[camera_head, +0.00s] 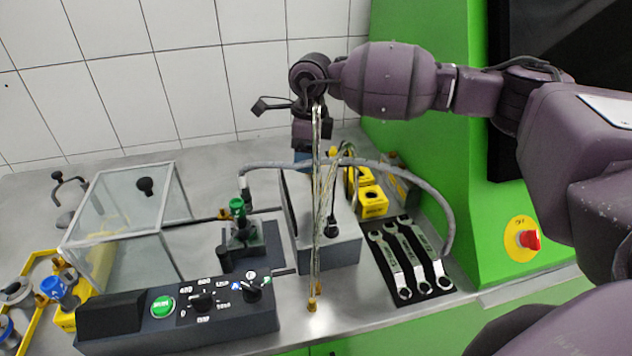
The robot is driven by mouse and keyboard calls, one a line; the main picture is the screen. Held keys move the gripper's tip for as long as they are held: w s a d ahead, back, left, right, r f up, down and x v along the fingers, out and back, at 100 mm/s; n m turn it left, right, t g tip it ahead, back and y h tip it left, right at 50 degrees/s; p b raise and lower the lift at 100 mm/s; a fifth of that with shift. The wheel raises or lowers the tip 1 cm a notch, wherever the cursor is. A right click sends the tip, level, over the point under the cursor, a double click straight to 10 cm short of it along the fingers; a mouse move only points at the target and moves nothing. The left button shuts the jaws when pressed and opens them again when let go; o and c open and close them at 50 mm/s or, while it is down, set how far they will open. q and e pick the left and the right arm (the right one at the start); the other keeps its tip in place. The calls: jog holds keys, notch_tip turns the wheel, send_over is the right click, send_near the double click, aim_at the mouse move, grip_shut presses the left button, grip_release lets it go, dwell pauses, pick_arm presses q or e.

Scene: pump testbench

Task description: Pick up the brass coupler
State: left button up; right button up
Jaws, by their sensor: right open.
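A small brass-coloured piece (312,305), which looks like the brass coupler, is at the front of the grey bench, at the lower end of a long, thin, shiny vertical shape. I cannot tell whether it is attached to that shape or standing on the bench. My right gripper (312,133) hangs downward from the purple wrist above the grey box, in front of the tiled wall. It is open; its fingertips are hard to make out against the clutter. My left gripper is not in view.
A control panel (180,312) with a green button is at front left, beside a clear-walled box (130,222). A green-topped valve (238,232), a grey box (328,240), yellow blocks (372,201) and a wrench tray (386,273) fill the middle. A grey hose (405,181) arches over them.

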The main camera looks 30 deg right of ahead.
aim_at(317, 171)
jog(key=r+m, duration=0.1)
jog(key=m, duration=0.3)
jog(key=d+r+m, duration=0.1)
jog(key=r+m, duration=0.1)
jog(key=m, duration=0.2)
jog(key=r+m, duration=0.1)
jog(key=m, duration=0.4)
jog(key=shift+d+r+h+b, duration=0.2)
jog(key=shift+r+h+b, duration=0.1)
jog(key=shift+r, duration=0.1)
jog(key=m, duration=0.4)
jog(key=shift+s+d+m+h, duration=0.25)
jog(key=shift+d+m+h, duration=0.05)
jog(key=shift+d, duration=0.05)
notch_tip(317, 171, down, 5)
jog(key=shift+f, duration=0.1)
jog(key=shift+d+f+p, duration=0.2)
jog(key=shift+f+p, duration=0.2)
jog(key=shift+f, duration=2.45)
jog(key=shift+c, duration=0.4)
grip_shut()
